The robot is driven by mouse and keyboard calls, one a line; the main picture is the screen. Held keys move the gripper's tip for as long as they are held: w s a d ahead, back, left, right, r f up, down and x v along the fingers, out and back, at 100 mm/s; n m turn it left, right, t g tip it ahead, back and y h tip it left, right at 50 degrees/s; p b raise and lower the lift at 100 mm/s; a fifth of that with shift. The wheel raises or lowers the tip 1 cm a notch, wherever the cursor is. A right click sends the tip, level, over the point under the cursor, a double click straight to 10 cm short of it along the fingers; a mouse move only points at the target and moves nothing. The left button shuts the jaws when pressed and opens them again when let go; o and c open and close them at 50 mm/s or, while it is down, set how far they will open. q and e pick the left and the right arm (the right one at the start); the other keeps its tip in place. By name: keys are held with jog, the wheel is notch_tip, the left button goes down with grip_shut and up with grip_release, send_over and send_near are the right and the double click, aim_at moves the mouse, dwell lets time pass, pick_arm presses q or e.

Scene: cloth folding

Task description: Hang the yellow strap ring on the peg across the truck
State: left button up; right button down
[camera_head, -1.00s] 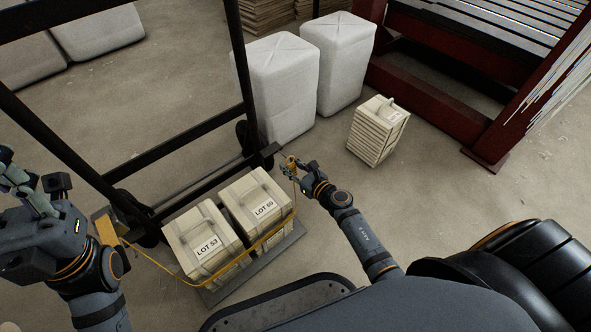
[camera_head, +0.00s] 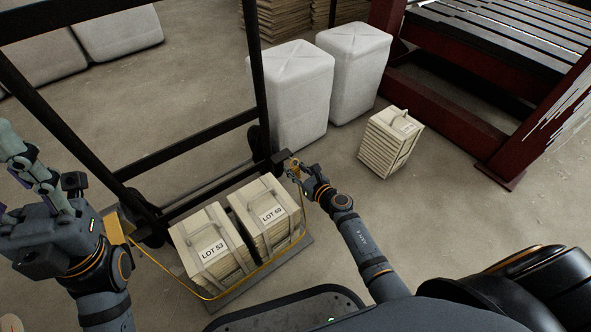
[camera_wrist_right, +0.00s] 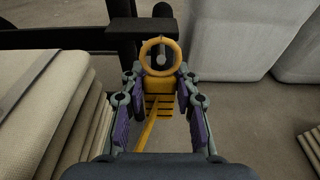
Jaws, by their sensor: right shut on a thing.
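The yellow strap ring (camera_wrist_right: 144,58) stands upright beyond my right fingertips in the right wrist view. The peg (camera_wrist_right: 161,62) shows as a dark grey round end inside the ring's outline; whether the ring is around it or only in front of it I cannot tell. My right gripper (camera_wrist_right: 159,92) is shut on the ribbed yellow tab below the ring. In the head view my right gripper (camera_head: 301,176) is at the truck's far right corner. The yellow strap (camera_head: 196,290) runs around the crates' near side. My left gripper (camera_head: 22,165) appears open and empty at the left edge.
Two strapped crates, LOT 53 (camera_head: 209,246) and LOT 60 (camera_head: 269,214), stand on the truck deck (camera_head: 242,284). The truck's black frame (camera_head: 188,144) rises behind. White wrapped bales (camera_head: 300,95) stand close beyond my right gripper. A smaller crate (camera_head: 389,145) is on the floor to the right.

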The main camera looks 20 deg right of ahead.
jog(key=c, duration=0.9)
grip_release()
jog(key=shift+s, duration=0.1)
jog(key=shift+s+d, duration=0.2)
jog(key=shift+s, duration=0.1)
jog(key=v, duration=1.1)
jog(key=shift+s+r, duration=0.1)
